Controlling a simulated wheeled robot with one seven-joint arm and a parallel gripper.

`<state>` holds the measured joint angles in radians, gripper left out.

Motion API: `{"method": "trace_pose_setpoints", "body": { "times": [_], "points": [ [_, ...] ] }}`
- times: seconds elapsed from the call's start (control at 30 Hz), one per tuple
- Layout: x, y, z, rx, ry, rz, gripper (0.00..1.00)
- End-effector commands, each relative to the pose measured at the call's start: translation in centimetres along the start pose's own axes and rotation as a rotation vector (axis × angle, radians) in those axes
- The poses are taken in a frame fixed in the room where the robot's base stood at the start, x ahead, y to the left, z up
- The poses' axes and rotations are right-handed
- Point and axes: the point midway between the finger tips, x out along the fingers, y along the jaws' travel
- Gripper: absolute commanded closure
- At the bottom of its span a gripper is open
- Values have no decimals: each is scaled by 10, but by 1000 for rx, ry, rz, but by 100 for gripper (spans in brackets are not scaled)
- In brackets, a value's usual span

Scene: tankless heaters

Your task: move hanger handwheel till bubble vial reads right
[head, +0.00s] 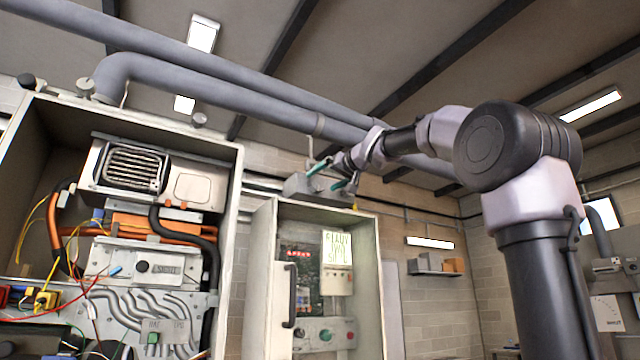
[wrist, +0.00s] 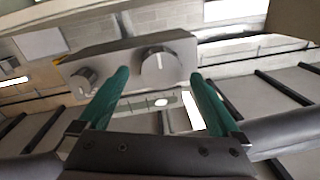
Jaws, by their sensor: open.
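In the wrist view my gripper (wrist: 160,76) is open, with its two green fingers spread on either side of a round grey knob (wrist: 159,66) with a white mark, likely the handwheel. Gaps show between fingers and knob. The knob is on a grey box (wrist: 118,58); a smaller knob (wrist: 83,80) is on its left part. Below the larger knob, a pale greenish strip with a white oval (wrist: 161,101) looks like the bubble vial; its reading is too small to tell. In the head view my gripper (head: 331,175) is at the grey box (head: 302,188) above the right cabinet.
Large grey pipes (head: 240,98) run under the ceiling, close to my arm. An open cabinet (head: 229,200) with heater parts and loose wires is at left. A smaller cabinet (head: 368,270) with a panel stands below the box. A wall shelf (head: 435,272) is farther back.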

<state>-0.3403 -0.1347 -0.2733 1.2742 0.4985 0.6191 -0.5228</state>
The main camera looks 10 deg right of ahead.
Motion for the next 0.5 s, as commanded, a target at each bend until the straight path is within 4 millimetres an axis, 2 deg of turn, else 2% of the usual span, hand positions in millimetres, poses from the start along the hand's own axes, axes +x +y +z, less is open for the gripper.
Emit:
{"method": "trace_pose_setpoints", "body": {
  "times": [0.03, 0.2, 0.5],
  "points": [
    [9, 0, 0, 0, -1, 0, 1],
    [23, 0, 0, 0, 0, -1, 1],
    [27, 0, 0, 1, 0, -1, 1]
  ]
}}
